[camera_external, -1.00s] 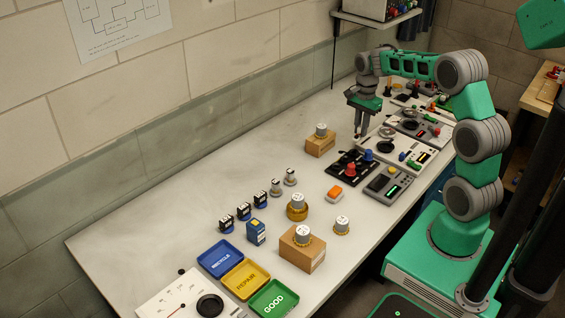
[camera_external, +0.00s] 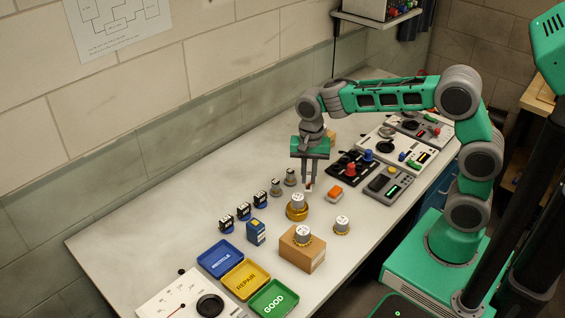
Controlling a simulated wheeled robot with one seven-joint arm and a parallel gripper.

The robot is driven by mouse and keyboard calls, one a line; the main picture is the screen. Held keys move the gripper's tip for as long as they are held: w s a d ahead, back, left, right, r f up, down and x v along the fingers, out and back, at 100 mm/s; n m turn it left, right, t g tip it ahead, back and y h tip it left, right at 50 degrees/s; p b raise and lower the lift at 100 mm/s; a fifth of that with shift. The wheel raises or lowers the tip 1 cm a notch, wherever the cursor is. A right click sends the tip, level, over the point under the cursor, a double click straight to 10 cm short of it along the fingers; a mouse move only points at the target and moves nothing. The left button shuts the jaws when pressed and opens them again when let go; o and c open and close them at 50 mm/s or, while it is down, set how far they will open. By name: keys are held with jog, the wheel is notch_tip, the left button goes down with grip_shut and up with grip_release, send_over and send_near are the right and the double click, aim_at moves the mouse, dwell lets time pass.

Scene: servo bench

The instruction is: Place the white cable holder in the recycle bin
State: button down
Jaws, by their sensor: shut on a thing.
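My gripper (camera_external: 309,186) hangs fingers-down over the middle of the bench, shut on a small pale thing at its fingertips, taken to be the white cable holder (camera_external: 309,188). The fingers mostly hide it, and its shape is too small to make out. The gripper is just behind a white-topped knob on a brass base (camera_external: 297,203). The recycle bin is the blue tray marked RECYCLE (camera_external: 221,258), at the front left of the bench, well apart from the gripper. I see nothing in it.
Yellow REPAIR (camera_external: 245,280) and green GOOD (camera_external: 273,299) trays adjoin the blue one. Several small servos (camera_external: 243,211), a blue box (camera_external: 256,232) and a cardboard box with a knob on top (camera_external: 302,255) stand nearby. Bare bench lies along the wall.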

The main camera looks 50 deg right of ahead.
jog(key=s+a+r+n, duration=0.2)
jog(key=a+n, duration=0.1)
jog(key=a, duration=0.5)
jog(key=s+a+r+n+b, duration=0.1)
jog(key=s+a+n, duration=0.25)
jog(key=a, duration=0.45)
jog(key=s+a+r+n, duration=0.2)
jog(key=a+n, duration=0.2)
jog(key=a, duration=0.4)
jog(key=p, duration=0.5)
send_over(221, 261)
jog(key=f, duration=0.9)
jog(key=shift+s+d+f, duration=0.2)
jog(key=shift+f, duration=0.05)
jog(key=shift+w+a+f+p, duration=0.25)
jog(key=shift+f+p, duration=0.1)
jog(key=shift+f, duration=0.2)
notch_tip(221, 261, down, 3)
jog(key=shift+r+p, duration=0.2)
jog(key=shift+p, duration=0.55)
jog(key=shift+f+b, duration=0.4)
jog(key=c, duration=1.4)
grip_release()
jog(key=shift+r, duration=0.1)
